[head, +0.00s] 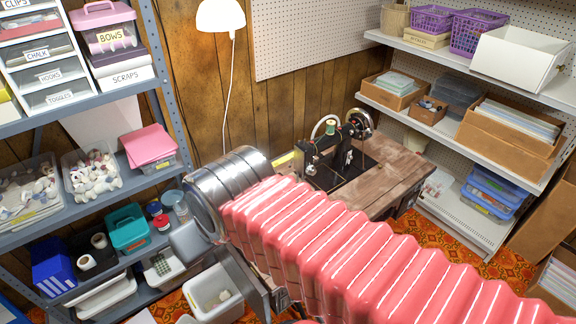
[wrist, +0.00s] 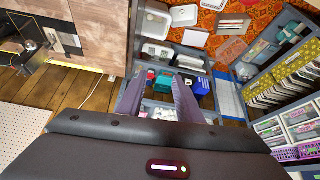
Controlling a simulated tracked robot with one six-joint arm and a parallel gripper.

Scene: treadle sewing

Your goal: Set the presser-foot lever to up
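The sewing machine (head: 345,152) stands on the wooden sewing table (head: 385,178) against the panelled wall, with a bright round wheel at its back. In the wrist view the machine (wrist: 32,42) is at the upper left, partly cut off by the frame edge. The presser-foot lever is too small to make out in either view, so I cannot tell its position. My gripper (wrist: 158,84) shows two dark fingers set apart with nothing between them. It points toward the shelf, away to the side of the machine.
A metal shelf rack (head: 160,85) with bins, drawers and spools stands at the left. White shelves (head: 455,105) with boxes and baskets are at the right. A pale bin (head: 212,290) sits low in front. A white lamp (head: 221,16) hangs on the wall.

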